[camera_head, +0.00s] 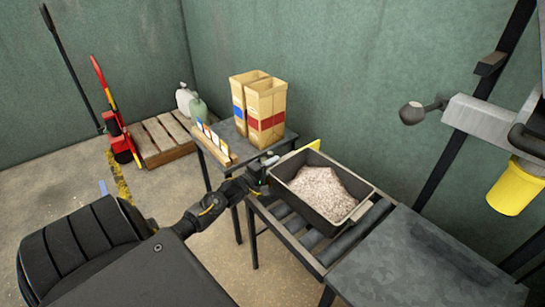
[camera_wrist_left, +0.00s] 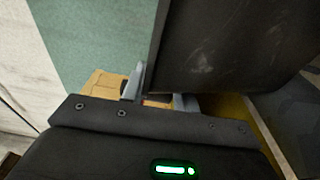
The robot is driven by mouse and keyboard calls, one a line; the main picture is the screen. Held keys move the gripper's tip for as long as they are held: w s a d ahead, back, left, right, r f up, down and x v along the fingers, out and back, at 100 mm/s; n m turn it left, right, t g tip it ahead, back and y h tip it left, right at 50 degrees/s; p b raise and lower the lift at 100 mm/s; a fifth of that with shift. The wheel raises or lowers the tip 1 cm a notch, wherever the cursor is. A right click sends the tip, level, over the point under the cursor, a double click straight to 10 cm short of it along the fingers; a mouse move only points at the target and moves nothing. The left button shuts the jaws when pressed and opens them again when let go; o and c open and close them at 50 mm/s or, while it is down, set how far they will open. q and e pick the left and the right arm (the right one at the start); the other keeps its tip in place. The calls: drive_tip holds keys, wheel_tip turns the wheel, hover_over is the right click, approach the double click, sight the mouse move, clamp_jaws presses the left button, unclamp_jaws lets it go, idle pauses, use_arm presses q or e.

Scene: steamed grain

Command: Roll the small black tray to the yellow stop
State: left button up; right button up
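The small black tray (camera_head: 359,213) sits on a roller track and holds a heap of pale grain (camera_head: 322,190). Its dark wall (camera_wrist_left: 235,45) fills the upper right of the left wrist view. A yellow plate (camera_head: 314,146), likely the yellow stop, shows just behind the tray's far edge. My left gripper (camera_head: 265,174) is at the tray's left far corner. In the wrist view, its grey fingers (camera_wrist_left: 160,96) stand a little apart, one beside the tray's edge and the other partly hidden by the tray. Whether they clamp it is unclear. My right gripper is out of view.
Bare rollers (camera_head: 345,236) and a dark metal table (camera_head: 415,275) lie on the near side. A side table (camera_head: 222,128) with tall tan boxes (camera_head: 265,108) stands beyond. A grey fixture with a yellow cylinder (camera_head: 515,188) hangs at right. A pallet (camera_head: 165,140) lies at the back left.

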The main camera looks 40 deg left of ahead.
use_arm(q)
drive_tip(key=shift+o, duration=1.4)
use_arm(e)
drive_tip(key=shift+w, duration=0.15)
use_arm(q)
drive_tip(key=shift+a, duration=0.1)
drive_tip(key=s+p, duration=0.1)
drive_tip(key=s, duration=1)
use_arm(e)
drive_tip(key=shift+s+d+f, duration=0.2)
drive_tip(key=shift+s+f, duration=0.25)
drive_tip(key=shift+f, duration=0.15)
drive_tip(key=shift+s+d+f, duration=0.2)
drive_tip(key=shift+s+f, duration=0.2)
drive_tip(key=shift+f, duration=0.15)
use_arm(q)
drive_tip(key=shift+w, duration=0.1)
